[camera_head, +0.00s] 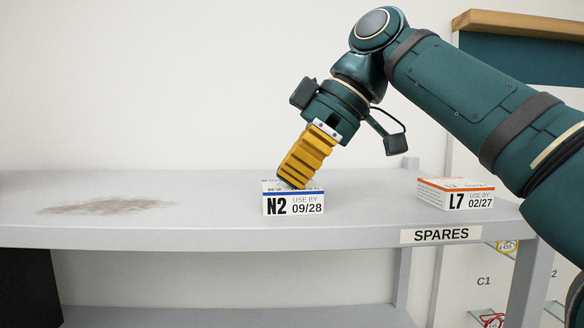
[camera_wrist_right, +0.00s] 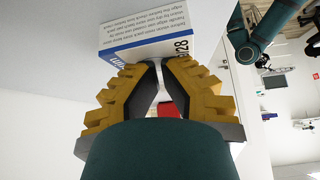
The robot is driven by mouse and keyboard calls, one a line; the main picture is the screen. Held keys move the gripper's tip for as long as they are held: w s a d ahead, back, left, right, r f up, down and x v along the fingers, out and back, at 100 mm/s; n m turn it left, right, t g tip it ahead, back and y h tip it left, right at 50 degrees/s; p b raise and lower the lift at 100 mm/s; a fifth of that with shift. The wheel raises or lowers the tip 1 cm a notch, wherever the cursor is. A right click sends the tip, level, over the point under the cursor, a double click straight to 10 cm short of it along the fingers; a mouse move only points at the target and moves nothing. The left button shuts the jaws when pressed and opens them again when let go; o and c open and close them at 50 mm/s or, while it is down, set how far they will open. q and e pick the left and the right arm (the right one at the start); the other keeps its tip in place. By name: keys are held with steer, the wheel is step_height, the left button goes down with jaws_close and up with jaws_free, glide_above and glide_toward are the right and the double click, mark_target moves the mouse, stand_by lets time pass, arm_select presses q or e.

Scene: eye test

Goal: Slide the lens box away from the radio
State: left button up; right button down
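A white box with a blue edge (camera_head: 292,206), marked N2 and USE BY 09/28, stands near the front of the grey shelf. It also shows in the right wrist view (camera_wrist_right: 150,42), just beyond the fingertips. My right gripper (camera_head: 292,182) reaches down from the upper right, its yellow fingertips at the top of this box; I cannot tell whether they touch it. In the wrist view the fingertips (camera_wrist_right: 162,62) are together with nothing visible held between them. No label readable here says lens, and no radio is visible. My left gripper is not in view.
A white box with an orange edge (camera_head: 455,195), marked L7 and 02/27, stands farther right on the shelf (camera_head: 200,228), above the SPARES label (camera_head: 441,236). A brownish stain (camera_head: 105,206) marks the left part.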

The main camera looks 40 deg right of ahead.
steer(key=shift+w+d+r, duration=0.1)
steer(key=shift+d+r, duration=0.05)
steer(key=shift+r, duration=0.15)
steer(key=shift+w+d, duration=0.1)
steer(key=shift+a, duration=0.3)
steer(key=shift+r, duration=0.1)
steer(key=s+d, duration=0.3)
steer(key=d, duration=0.1)
steer(key=s+d, duration=0.4)
steer(key=shift+r, duration=0.1)
steer(key=shift+s+d, duration=0.4)
steer(key=shift+d, duration=0.3)
steer(key=shift+d, duration=0.1)
